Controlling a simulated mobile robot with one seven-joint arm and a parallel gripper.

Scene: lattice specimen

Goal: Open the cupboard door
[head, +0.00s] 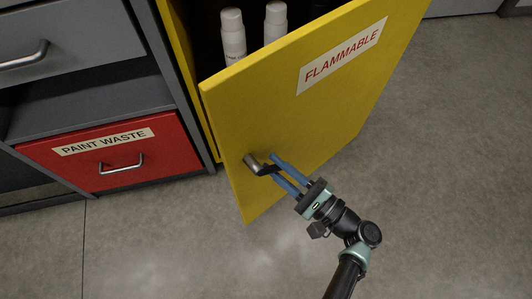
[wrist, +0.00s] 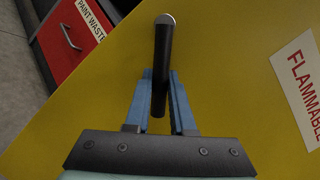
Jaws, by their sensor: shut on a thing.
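The yellow cupboard door (head: 290,110) with a "FLAMMABLE" label stands partly open in the head view, swung out from the cupboard toward me. Its handle (head: 252,163) is a short dark bar near the door's left edge. My gripper (head: 272,165) has blue fingers, and they are shut on the handle. In the wrist view the dark handle (wrist: 161,70) stands between the two blue fingertips (wrist: 160,90), with the yellow door surface (wrist: 230,70) behind it. Inside the cupboard, two white bottles (head: 233,38) show above the door's top edge.
Left of the cupboard is a grey cabinet with a grey drawer (head: 50,40), an open shelf (head: 90,98) and a red "PAINT WASTE" drawer (head: 115,170) with a metal handle. The grey floor (head: 430,170) is clear to the right and in front.

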